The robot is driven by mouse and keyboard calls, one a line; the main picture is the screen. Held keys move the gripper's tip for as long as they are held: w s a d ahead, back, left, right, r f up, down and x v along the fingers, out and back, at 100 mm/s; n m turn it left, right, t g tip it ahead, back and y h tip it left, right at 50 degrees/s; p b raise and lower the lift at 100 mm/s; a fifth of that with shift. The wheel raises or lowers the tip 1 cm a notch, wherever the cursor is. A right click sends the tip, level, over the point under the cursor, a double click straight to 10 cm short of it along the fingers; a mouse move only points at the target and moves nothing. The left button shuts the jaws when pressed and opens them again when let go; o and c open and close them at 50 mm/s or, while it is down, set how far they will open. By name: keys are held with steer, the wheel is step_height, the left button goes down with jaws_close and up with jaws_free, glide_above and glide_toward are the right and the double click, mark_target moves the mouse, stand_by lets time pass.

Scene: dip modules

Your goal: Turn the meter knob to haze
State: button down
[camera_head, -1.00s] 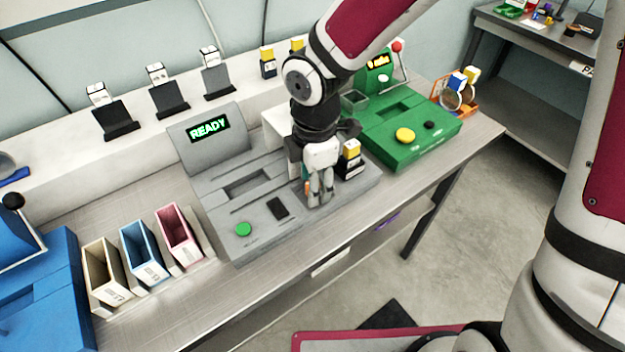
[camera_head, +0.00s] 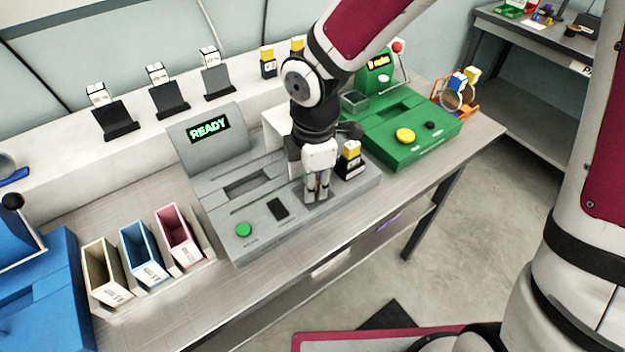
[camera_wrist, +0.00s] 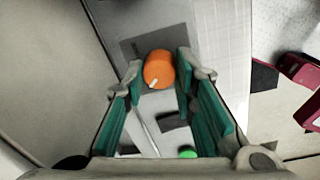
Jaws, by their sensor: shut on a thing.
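The grey meter (camera_head: 262,180) stands on the bench, its screen (camera_head: 208,129) reading "READY" in green. Its orange knob (camera_wrist: 158,68) shows in the wrist view, round, with a short white mark on its edge toward the bottom of the picture. My gripper (camera_head: 317,196) points down over the right front of the meter. In the wrist view its green-lined fingers (camera_wrist: 160,72) are on either side of the knob and shut on it. The knob is mostly hidden behind the fingers in the head view. I cannot read any setting labels around it.
A green button (camera_head: 243,229) and a dark slot lie left of my gripper on the meter. A yellow-topped bottle (camera_head: 351,152) in a black holder stands close on the right. A green machine (camera_head: 415,140) stands farther right, coloured bins (camera_head: 178,237) on the left.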

steer(key=m, duration=0.4)
steer(key=shift+b, duration=0.3)
steer(key=m+b, duration=0.1)
steer(key=m, duration=0.3)
steer(key=shift+w+m, duration=0.1)
steer(key=shift+m, duration=0.2)
steer(key=m, duration=0.4)
steer(key=shift+m+h+b, duration=0.3)
steer(key=shift+m, duration=1.8)
steer(key=c, duration=1.3)
jaws_free()
steer(key=shift+r, duration=0.1)
